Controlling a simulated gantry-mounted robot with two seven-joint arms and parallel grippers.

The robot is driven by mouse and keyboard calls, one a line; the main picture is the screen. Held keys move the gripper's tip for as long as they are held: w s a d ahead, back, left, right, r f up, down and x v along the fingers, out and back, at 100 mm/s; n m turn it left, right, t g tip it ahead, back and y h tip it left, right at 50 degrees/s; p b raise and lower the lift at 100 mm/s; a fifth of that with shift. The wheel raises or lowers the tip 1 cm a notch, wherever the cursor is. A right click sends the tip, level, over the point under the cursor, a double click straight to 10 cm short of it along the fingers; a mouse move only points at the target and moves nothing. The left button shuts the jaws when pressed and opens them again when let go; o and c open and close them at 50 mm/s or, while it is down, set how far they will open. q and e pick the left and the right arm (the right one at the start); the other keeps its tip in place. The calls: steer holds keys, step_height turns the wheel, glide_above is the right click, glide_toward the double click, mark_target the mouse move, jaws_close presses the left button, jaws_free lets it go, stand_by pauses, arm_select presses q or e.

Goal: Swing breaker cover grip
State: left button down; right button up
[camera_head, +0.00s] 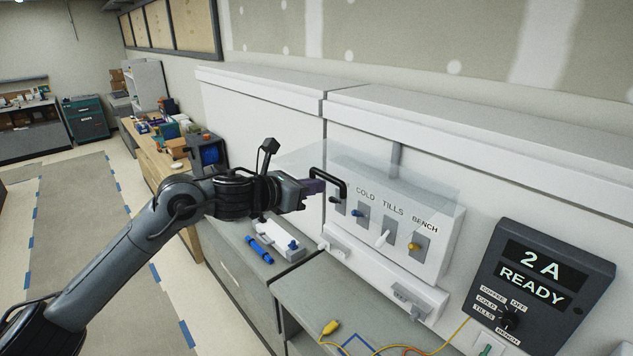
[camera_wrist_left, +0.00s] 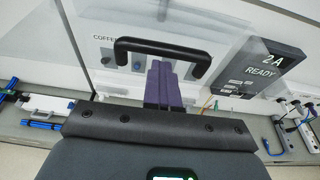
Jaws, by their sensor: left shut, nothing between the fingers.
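A clear breaker cover (camera_head: 425,190) sticks out over the upper part of a white breaker box (camera_head: 445,240), and its exact tilt is hard to tell. Its black bar grip (camera_head: 343,181) is at the cover's left part; the grip (camera_wrist_left: 165,46) spans the upper middle of the left wrist view. My left gripper (camera_head: 318,186) has purple fingers, shut and empty, with tips right at the grip. In the left wrist view the fingers (camera_wrist_left: 162,70) end just below the bar; I cannot tell whether they touch it. My right gripper is not in view.
Below the cover are switches labelled COLD, TILLS and BENCH (camera_head: 416,243). A dark display (camera_head: 540,285) reads 2 A READY. A blue tool (camera_head: 259,250) and a white block (camera_head: 283,247) lie on the counter; cables (camera_head: 395,348) lie in front.

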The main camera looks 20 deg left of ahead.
arm_select(q)
steer(key=shift+s+d+f, duration=0.2)
steer(key=shift+f, duration=0.05)
steer(key=shift+f+b, duration=0.15)
steer(key=shift+b, duration=0.15)
step_height(320, 180, down, 6)
steer(key=s+a+b, duration=0.1)
steer(key=b, duration=0.4)
steer(key=shift+s, duration=0.2)
steer(key=shift+a+f, duration=0.1)
step_height(320, 180, down, 7)
steer(key=s+b, duration=0.1)
steer(key=b, duration=0.5)
steer(key=shift+s+a+r, duration=0.2)
steer(key=shift+a, duration=0.15)
steer(key=c, duration=1.8)
jaws_free()
steer(key=shift+c, duration=0.2)
